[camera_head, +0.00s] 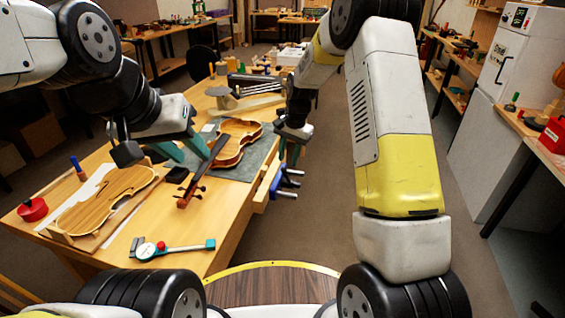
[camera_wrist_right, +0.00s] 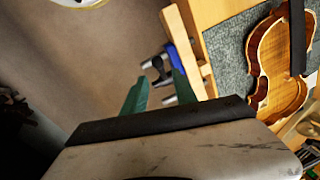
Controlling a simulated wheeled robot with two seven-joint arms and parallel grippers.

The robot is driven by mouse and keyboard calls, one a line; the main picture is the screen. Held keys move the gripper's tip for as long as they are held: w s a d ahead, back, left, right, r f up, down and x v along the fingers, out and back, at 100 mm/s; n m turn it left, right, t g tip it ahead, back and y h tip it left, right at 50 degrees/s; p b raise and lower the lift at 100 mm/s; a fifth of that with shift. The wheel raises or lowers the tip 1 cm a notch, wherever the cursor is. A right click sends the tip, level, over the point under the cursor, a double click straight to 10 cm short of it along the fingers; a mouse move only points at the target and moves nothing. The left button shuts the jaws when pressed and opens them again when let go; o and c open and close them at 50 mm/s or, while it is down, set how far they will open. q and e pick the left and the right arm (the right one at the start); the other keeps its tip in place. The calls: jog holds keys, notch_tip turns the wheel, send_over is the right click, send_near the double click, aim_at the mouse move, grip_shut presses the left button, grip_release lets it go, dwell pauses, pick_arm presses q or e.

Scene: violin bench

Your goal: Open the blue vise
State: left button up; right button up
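The blue vise (camera_head: 286,182) is fixed to the right edge of the wooden bench, with grey and dark rods reaching outward. In the right wrist view its blue body (camera_wrist_right: 182,52) sits by the bench edge, with the rod ends (camera_wrist_right: 157,70) left of it. My right gripper (camera_head: 289,158) is above the vise in the head view. Its green fingers (camera_wrist_right: 160,82) are apart and empty, with one finger partly covering the vise. My left gripper (camera_head: 188,160) is over the bench near the violin, green fingers spread, with nothing visible between them.
A violin (camera_head: 236,143) with its dark neck lies on a grey mat (camera_head: 262,160). A violin body (camera_head: 105,198) lies at the bench's left. A red round container (camera_head: 32,209) and a gauge (camera_head: 165,248) are near the front. Open floor lies right of the bench.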

aim_at(285, 173)
jog(key=f, duration=0.5)
jog(key=a+f, duration=0.1)
jog(key=f, duration=0.2)
jog(key=shift+w, duration=0.35)
jog(key=shift+c, duration=0.4)
grip_shut()
dwell(0.6)
